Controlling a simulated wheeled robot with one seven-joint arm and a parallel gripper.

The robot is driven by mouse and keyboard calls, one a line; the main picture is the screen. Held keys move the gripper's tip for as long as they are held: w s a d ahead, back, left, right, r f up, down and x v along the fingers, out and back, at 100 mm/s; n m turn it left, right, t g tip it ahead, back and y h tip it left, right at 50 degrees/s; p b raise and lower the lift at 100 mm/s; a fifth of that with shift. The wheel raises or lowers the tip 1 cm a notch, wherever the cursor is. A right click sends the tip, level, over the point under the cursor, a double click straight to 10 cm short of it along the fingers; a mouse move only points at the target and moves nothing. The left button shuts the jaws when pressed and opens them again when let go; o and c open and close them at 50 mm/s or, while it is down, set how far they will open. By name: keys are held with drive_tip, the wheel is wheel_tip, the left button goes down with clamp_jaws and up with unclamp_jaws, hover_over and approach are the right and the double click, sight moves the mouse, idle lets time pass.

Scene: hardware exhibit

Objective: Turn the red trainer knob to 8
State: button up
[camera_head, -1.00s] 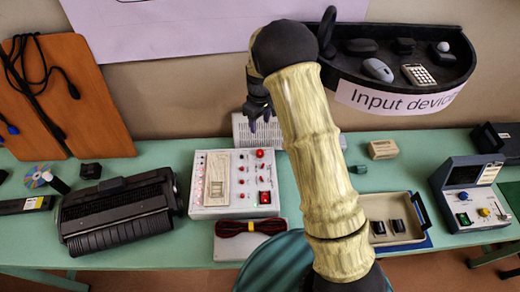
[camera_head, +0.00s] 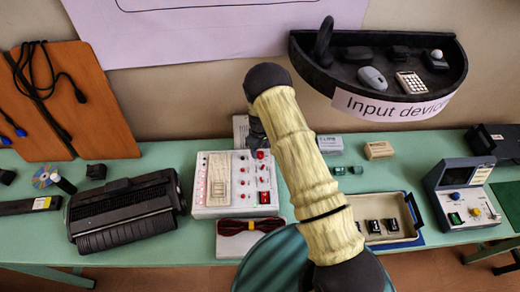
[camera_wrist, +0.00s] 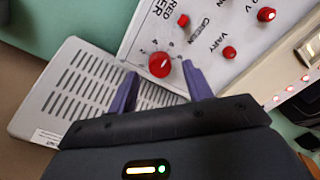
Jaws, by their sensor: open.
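The white trainer panel (camera_head: 217,210) stands on the green table in the head view, with several red knobs and lit red lamps. In the wrist view, a red knob (camera_wrist: 160,65) with a white pointer mark sits at the panel's edge, inside a small printed dial. I cannot read which number it points to. My gripper (camera_wrist: 159,70) is open, with one purple fingertip on each side of this knob in the picture. Whether the fingers touch it or hover above is unclear. In the head view my gripper (camera_head: 256,132) is partly hidden by my arm, at the panel's back right corner.
A grey vented box (camera_wrist: 75,85) lies beside the panel in the wrist view. Smaller red knobs (camera_wrist: 229,52) stand nearby. In the head view, a black printer (camera_head: 125,212) is left of the panel, a cable box (camera_head: 235,247) in front, and a tray (camera_head: 405,215) to the right.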

drive_tip(key=shift+f, duration=1.05)
drive_tip(key=c, duration=1)
drive_tip(key=shift+o, duration=0.2)
drive_tip(key=shift+f, duration=0.1)
drive_tip(key=m+b, duration=0.3)
drive_tip(key=b, duration=0.1)
drive_tip(key=shift+f, duration=0.1)
drive_tip(key=m+b, duration=0.2)
drive_tip(key=m, duration=0.1)
drive_tip(key=shift+m, duration=0.4)
drive_tip(key=shift+r+m+b, duration=0.2)
drive_tip(key=shift+m+b, duration=0.55)
drive_tip(key=shift+m, duration=0.35)
